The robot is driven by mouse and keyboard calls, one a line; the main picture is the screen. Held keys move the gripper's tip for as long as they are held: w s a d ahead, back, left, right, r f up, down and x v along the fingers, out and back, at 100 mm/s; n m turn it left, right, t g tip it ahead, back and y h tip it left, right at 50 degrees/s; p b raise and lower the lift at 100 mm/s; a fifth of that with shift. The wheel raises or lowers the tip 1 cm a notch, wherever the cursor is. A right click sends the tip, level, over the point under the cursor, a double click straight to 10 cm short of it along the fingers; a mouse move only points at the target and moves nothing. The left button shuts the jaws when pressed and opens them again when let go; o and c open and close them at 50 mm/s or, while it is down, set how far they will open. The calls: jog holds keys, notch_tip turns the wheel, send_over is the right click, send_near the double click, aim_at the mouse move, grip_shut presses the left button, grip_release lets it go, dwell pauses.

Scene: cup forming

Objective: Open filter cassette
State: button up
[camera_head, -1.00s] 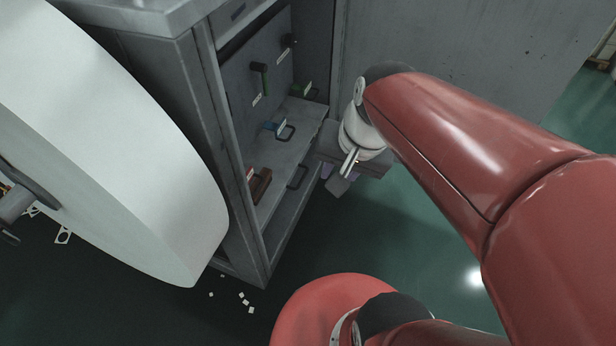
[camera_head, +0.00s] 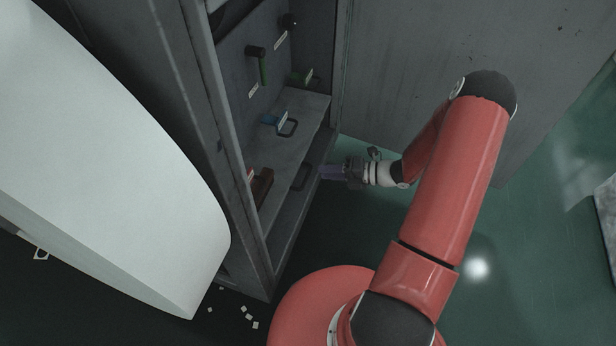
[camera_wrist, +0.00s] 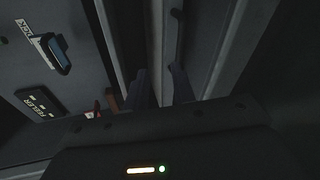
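The filter cassette appears to be the low grey front (camera_head: 287,207) in the open cabinet, with a dark bar handle (camera_head: 301,177); I read no label on it. My gripper (camera_head: 322,172) is just right of that handle, pointing left at it. In the wrist view two dark fingers (camera_wrist: 160,88) stand apart with a gap between them. A dark bar (camera_wrist: 177,38), likely the handle, runs beyond the fingertips, nearer the right finger. The gripper is open and holds nothing visible. Whether the fingers flank the bar or touch it is too dark to tell.
A blue handle (camera_head: 270,120), a green lever (camera_head: 264,68) and a red-brown handle (camera_head: 262,187) are also in the cabinet. A cabinet post (camera_head: 232,150) and a large white rounded body (camera_head: 110,190) stand left. Floor (camera_head: 345,235) below my gripper is clear.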

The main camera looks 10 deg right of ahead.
aim_at(308, 173)
jog(key=w+a+f+m+t, duration=0.1)
jog(key=w+a+f, duration=0.1)
jog(key=w+a+f+m+b, duration=0.1)
jog(key=w+a+f+m, duration=0.1)
jog(key=a+f, duration=0.1)
jog(key=shift+w+f+m+t, duration=0.1)
jog(key=shift+w+m+t, duration=0.2)
jog(key=shift+w+t, duration=0.1)
grip_shut()
